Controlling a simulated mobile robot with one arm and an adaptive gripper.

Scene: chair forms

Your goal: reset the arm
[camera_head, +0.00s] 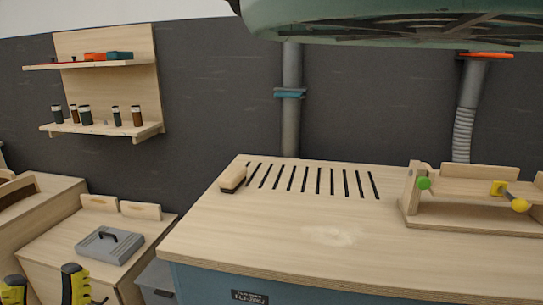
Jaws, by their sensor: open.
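Two yellow-and-black parts, one (75,285) taller and one (14,290) at the corner, are cut off by the bottom left edge.
A wooden-topped bench (260,240) with slots and a brush (232,179) fills the middle. A jig (475,215) stands at its right. A grey case (109,246) lies on a lower table at left. A wall shelf (105,80) and overhead green hood (390,20) also show.

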